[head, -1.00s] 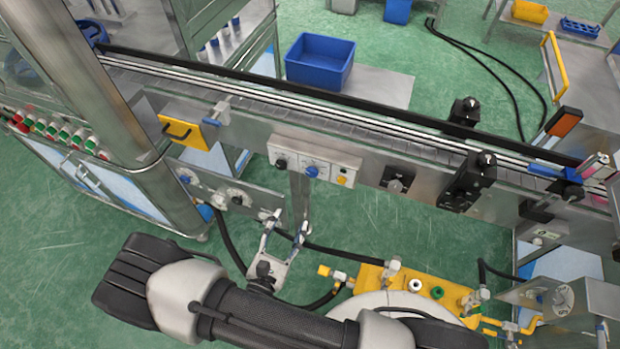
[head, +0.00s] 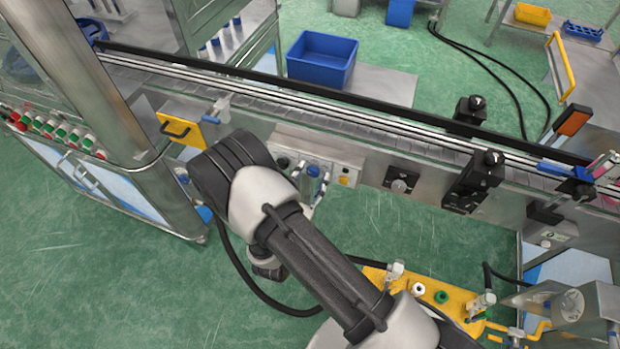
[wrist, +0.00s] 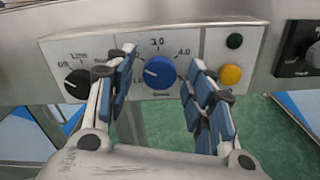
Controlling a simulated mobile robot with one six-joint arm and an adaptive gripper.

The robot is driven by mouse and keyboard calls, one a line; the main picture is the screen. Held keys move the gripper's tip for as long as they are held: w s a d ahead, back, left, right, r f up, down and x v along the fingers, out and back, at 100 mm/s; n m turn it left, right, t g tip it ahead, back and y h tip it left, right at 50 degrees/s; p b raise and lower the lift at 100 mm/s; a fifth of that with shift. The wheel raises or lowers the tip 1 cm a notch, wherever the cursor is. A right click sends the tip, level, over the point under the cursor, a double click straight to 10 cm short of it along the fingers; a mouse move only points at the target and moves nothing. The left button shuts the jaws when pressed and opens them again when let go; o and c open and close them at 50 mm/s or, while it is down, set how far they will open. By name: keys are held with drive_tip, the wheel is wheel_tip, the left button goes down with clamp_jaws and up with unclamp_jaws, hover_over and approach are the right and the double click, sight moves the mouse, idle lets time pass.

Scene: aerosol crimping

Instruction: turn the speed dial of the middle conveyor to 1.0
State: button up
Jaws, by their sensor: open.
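The control panel (wrist: 200,52) on the conveyor's side carries a blue dial (wrist: 160,72) with a printed scale around it; 3.0 is readable above and 4.0 to its upper right. Its white pointer mark points roughly left. In the wrist view my gripper (wrist: 162,62) is open, with one blue-padded finger on each side of the dial. The fingers seem apart from the knob; contact cannot be told. In the head view my gripper (head: 312,182) is in front of the panel (head: 347,163), partly covering it.
A black-plated dial (head: 399,185) is farther right. Black brackets (head: 474,180) stick out right.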

drive_tip(key=c, duration=1.1)
drive_tip(key=shift+o, duration=0.2)
drive_tip(key=shift+n, duration=0.3)
drive_tip(key=n+p, duration=0.1)
drive_tip(key=n, duration=1)
drive_tip(key=shift+p, duration=0.35)
drive_tip(key=shift+n, duration=0.3)
drive_tip(key=o, duration=1.1)
drive_tip(key=shift+c, duration=0.2)
